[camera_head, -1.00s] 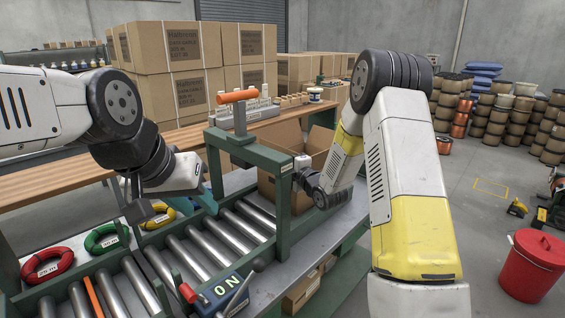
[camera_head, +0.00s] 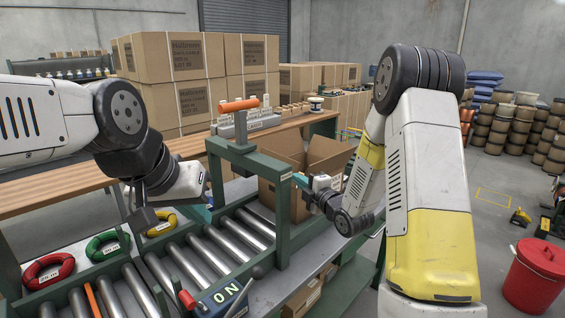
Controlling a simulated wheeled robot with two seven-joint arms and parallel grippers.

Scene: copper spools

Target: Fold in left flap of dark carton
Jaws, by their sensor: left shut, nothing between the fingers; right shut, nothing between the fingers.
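An open brown carton (camera_head: 274,199) stands at the far end of the roller conveyor, partly behind the green frame. Its right side flap (camera_head: 329,152) stands out, and another flap (camera_head: 287,146) shows at its back left. The frame and my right arm hide part of the rim. My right gripper (camera_head: 303,180) is shut and empty at the carton's right front, close to its wall; I cannot tell if it touches. My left gripper (camera_head: 141,220) is shut and empty, over the left side of the conveyor, well apart from the carton.
A green frame (camera_head: 243,165) with an orange handle (camera_head: 239,104) spans the rollers (camera_head: 214,242) between my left gripper and the carton. Red (camera_head: 47,271), green (camera_head: 107,244) and yellow (camera_head: 161,224) coils lie at left. Stacked boxes (camera_head: 192,96) stand behind the wooden bench (camera_head: 180,147).

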